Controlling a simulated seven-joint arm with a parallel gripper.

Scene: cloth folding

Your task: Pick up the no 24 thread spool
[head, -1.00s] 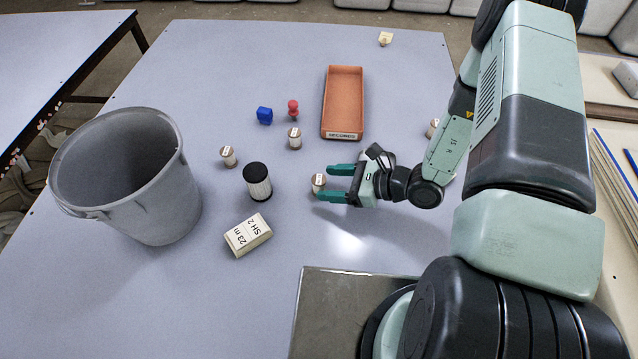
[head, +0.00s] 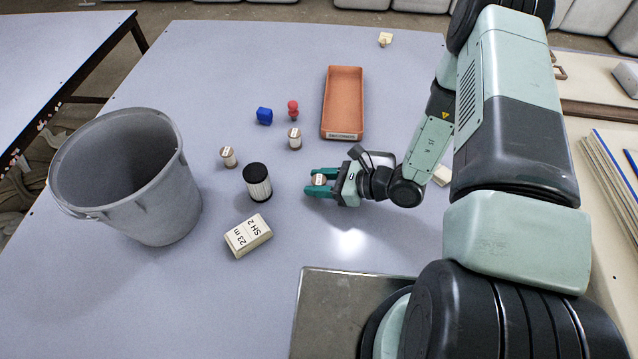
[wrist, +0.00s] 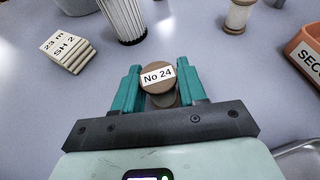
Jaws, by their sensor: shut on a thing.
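The no 24 thread spool (wrist: 158,77) stands between my gripper's two teal fingers in the wrist view, its brown top labelled "No 24" facing up. In the head view the spool (head: 320,179) shows as a small pale top between the fingers. My gripper (head: 320,183) is shut on it, with a finger on each side. The fingers also show in the wrist view (wrist: 160,88). Whether the spool's base touches the table cannot be told.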

